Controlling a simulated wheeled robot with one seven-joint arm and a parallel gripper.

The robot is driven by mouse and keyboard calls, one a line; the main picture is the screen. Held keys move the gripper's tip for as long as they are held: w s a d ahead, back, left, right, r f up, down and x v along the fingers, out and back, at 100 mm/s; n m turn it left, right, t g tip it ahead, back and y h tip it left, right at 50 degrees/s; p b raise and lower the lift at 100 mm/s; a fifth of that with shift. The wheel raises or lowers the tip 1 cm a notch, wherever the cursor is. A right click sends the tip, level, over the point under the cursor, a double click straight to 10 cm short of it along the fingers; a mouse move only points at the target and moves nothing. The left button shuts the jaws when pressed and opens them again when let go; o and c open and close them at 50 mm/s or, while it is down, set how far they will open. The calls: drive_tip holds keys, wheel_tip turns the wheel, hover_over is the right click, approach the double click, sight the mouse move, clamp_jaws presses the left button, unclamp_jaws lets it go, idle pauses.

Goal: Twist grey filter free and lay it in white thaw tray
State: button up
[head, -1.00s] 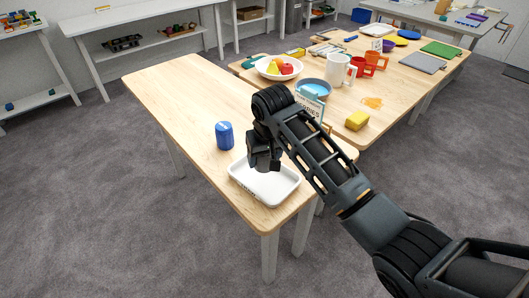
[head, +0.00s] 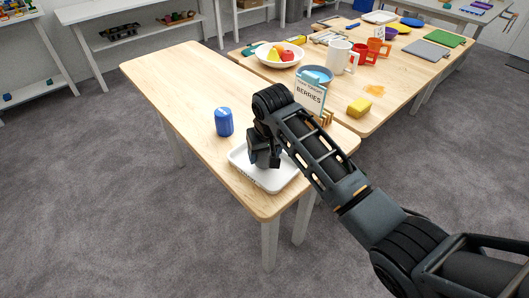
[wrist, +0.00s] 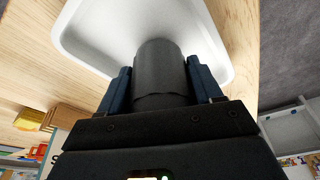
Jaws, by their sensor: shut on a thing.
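My gripper (head: 264,158) is shut on the grey filter (wrist: 160,64), a dark grey cylinder. In the wrist view the two blue-black fingers (wrist: 158,78) press on its sides. The white thaw tray (head: 284,182) is on the wooden table's near right end. My gripper is over it, and the filter is inside its outline in the wrist view (wrist: 98,34). My gripper mostly hides the filter in the head view. I cannot tell whether the filter touches the tray floor.
A blue canister (head: 223,121) stands on the table left of the tray. A BERRIES sign (head: 310,94) stands behind my arm. A fruit bowl (head: 279,54), mugs and a yellow sponge (head: 358,108) are on the farther table. The table's left part is clear.

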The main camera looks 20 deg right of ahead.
drive_tip(key=shift+f+b, duration=0.35)
drive_tip(key=shift+f, duration=0.35)
drive_tip(key=o, duration=1.4)
drive_tip(key=shift+c, duration=0.2)
drive_tip(key=shift+r, duration=0.1)
drive_tip(key=shift+v, duration=3.85)
